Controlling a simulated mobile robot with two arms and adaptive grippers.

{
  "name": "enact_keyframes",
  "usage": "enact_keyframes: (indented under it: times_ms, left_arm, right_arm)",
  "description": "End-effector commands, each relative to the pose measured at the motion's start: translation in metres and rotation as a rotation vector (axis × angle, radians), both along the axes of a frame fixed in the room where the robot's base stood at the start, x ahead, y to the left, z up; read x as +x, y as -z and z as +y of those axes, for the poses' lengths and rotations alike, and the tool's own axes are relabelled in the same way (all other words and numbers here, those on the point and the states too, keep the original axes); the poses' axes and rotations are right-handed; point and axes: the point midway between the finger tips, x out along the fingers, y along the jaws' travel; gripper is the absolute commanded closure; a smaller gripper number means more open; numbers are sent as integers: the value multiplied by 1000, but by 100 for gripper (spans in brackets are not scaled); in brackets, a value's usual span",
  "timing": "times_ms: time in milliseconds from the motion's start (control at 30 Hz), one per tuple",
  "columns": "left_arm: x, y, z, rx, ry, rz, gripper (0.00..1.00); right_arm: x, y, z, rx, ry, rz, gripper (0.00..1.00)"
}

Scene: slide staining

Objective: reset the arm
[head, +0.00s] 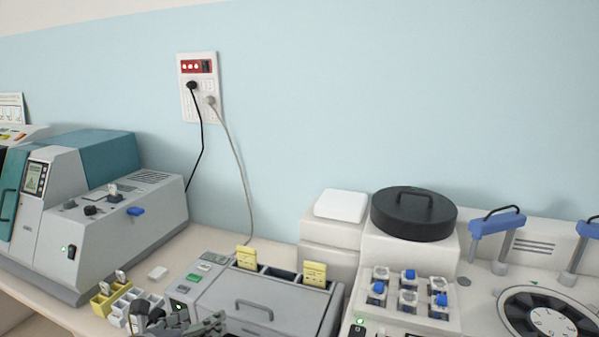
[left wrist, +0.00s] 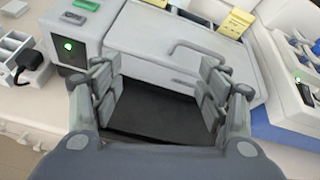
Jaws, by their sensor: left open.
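My left gripper (left wrist: 160,98) is open and empty in the left wrist view, its two fingers spread wide. It is over the front of the grey staining machine (left wrist: 150,40), with a dark surface showing between the fingers. In the head view, part of my left gripper shows at the bottom edge, in front of the same machine (head: 245,308); its fingertips are not clear there. Two yellow slide racks (head: 246,257) (head: 314,273) stand in the top slots of the machine. My right gripper is in neither view.
A grey and teal machine (head: 130,225) stands at the left. Small yellow and white racks (head: 115,297) sit in front of it. At the right is a white machine with a black round lid (head: 413,213) and blue-capped vials (head: 409,275). The wall above is clear except for a power outlet (head: 198,88).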

Motion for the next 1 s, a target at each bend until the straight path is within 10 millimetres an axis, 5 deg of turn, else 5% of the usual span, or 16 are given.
enact_keyframes:
  times_ms: [267,533,800,1000]
  left_arm:
    - [-28,32,-33,-310,-168,181,31]
    - [-84,80,-56,-845,-595,492,31]
    - [-163,133,-41,-1387,-1264,735,31]
    - [-229,165,-20,-1666,-1778,761,31]
  right_arm:
    - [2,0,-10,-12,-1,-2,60]
    - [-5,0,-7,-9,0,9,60]
    - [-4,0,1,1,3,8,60]
    - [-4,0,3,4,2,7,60]
